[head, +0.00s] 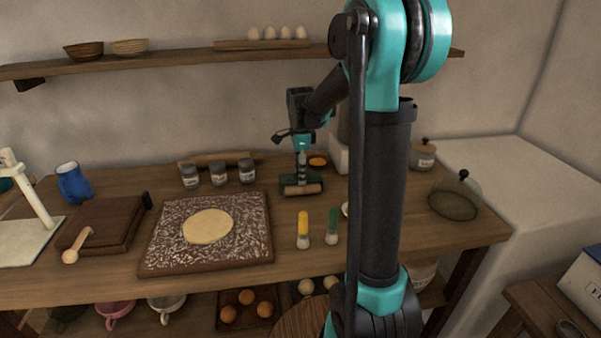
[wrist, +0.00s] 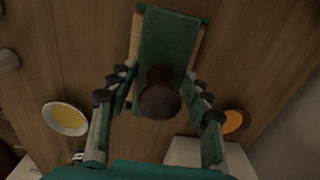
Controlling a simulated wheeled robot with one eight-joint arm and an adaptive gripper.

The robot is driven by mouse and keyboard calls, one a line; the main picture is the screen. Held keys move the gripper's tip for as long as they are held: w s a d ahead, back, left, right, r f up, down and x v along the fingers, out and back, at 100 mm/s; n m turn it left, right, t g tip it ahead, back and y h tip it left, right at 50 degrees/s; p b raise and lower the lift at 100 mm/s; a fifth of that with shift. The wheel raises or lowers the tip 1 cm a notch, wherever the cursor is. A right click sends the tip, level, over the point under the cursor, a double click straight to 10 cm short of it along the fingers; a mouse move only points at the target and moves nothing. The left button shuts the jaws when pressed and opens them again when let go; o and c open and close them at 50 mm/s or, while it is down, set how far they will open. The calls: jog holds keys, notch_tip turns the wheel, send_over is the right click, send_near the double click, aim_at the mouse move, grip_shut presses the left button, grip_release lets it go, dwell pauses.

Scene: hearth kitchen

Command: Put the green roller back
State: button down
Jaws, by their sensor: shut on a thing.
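The green roller has a green rectangular body with pale wooden edges on both sides. It shows in the head view (head: 303,190) at the back middle of the table, and from above in the wrist view (wrist: 168,38). A dark upright handle with a round brown knob (wrist: 158,97) rises from it. My gripper (head: 301,152) comes down from above and is shut around this handle; its fingers flank the knob in the wrist view. The roller is level, at or just above the tabletop; I cannot tell whether it touches.
A floured board (head: 160,262) with dough lies left of the roller. Yellow-topped (head: 303,228) and green-topped (head: 332,226) tools stand in front. A glass dome (head: 454,202) is at right. My arm hides part of the table.

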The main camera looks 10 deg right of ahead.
jog(key=shift+f, duration=0.25)
jog(key=shift+f, duration=0.35)
jog(key=c, duration=0.7)
grip_release()
jog(key=shift+r, duration=0.1)
notch_tip(320, 180, up, 13)
jog(key=shift+r, duration=0.1)
